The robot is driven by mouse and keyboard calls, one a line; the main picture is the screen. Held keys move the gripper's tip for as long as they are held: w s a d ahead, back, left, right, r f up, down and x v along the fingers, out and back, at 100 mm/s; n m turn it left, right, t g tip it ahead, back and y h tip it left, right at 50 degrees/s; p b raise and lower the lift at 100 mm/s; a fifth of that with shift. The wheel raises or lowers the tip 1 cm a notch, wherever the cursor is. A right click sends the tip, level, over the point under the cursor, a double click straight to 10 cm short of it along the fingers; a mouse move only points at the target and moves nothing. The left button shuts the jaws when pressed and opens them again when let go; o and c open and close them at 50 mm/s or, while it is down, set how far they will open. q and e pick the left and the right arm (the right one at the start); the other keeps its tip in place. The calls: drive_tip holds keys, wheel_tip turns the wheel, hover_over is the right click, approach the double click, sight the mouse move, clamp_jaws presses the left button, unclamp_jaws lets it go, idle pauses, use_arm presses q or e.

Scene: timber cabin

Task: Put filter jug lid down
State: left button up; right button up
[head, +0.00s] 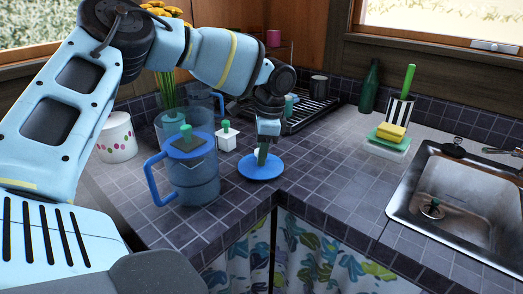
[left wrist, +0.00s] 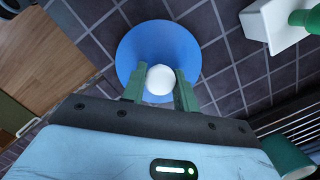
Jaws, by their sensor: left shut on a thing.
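The filter jug lid (head: 262,172) is a round blue disc with a white knob, near the counter's front corner. My left gripper (head: 262,154) points down over it with green fingers. In the left wrist view the fingers stand on both sides of the white knob (left wrist: 159,80), shut on it, and the blue disc (left wrist: 140,42) lies flat beyond. I cannot tell whether the disc touches the tiles or hangs just above them. The clear filter jug (head: 196,183) with a blue handle stands upright to the left of the lid. My right gripper is not in view.
A small white box with a green knob (head: 226,138) stands behind the lid, and a dotted white pot (head: 117,142) at the left. A dish rack (head: 310,112) is at the back and a sink (head: 455,205) at the right. Tiles right of the lid (head: 330,170) are clear.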

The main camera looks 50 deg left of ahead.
sight(269, 162)
use_arm(q)
drive_tip(key=shift+f, duration=0.1)
drive_tip(key=o, duration=1)
drive_tip(key=shift+c, duration=0.2)
wheel_tip(269, 162, up, 12)
drive_tip(key=w+d, duration=0.1)
drive_tip(key=shift+w, duration=0.15)
drive_tip(key=shift+d, duration=0.1)
